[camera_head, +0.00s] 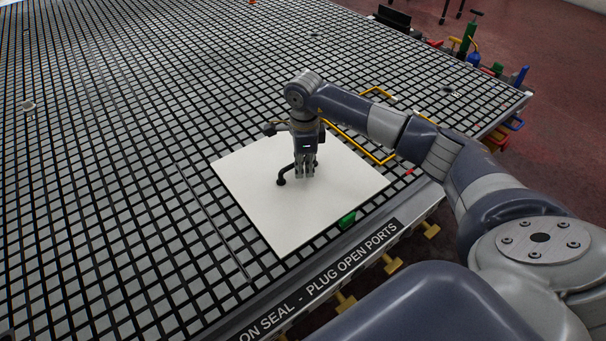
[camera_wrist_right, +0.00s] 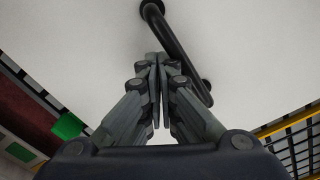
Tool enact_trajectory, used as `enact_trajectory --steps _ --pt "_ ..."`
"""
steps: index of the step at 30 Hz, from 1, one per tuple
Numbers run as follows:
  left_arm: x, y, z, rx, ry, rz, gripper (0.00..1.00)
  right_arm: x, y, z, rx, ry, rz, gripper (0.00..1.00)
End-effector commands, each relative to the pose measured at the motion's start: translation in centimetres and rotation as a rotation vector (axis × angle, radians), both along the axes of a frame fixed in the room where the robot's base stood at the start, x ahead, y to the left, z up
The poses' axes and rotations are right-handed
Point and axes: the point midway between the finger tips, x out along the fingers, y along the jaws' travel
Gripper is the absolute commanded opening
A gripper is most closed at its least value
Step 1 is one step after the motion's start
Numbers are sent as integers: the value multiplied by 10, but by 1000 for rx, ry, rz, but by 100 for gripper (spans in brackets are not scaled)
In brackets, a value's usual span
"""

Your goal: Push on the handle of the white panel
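The white panel (camera_head: 267,211) lies flat on the grid table near its front edge. Its black handle (camera_head: 286,174) stands on the panel's middle, partly hidden behind my right gripper in the head view. My right gripper (camera_head: 305,174) points down at the panel beside the handle. In the right wrist view the fingers of my right gripper (camera_wrist_right: 159,92) are closed together with nothing visible between them. The bar of the handle (camera_wrist_right: 176,42) runs diagonally just beyond and to the right of the fingertips; I cannot tell whether they touch. My left gripper is not in view.
The black grid table (camera_head: 120,140) is mostly clear to the left. A yellow bar frame (camera_head: 352,139) lies behind the panel on the right. A green block (camera_head: 347,220) sits at the panel's front edge. Several coloured tools and clamps stand at the far right edge.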

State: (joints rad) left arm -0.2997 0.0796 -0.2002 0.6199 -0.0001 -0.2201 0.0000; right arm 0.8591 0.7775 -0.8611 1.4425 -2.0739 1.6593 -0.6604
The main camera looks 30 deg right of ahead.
Motion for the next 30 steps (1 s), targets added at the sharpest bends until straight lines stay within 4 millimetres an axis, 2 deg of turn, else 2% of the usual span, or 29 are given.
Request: enact_trajectory --steps 1,23,30 --pt "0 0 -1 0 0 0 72 5 1 3 3 -18 -2 0" --pt "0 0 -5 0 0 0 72 5 1 3 4 -16 -2 0" --pt "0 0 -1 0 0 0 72 -4 0 3 3 -14 1 0"
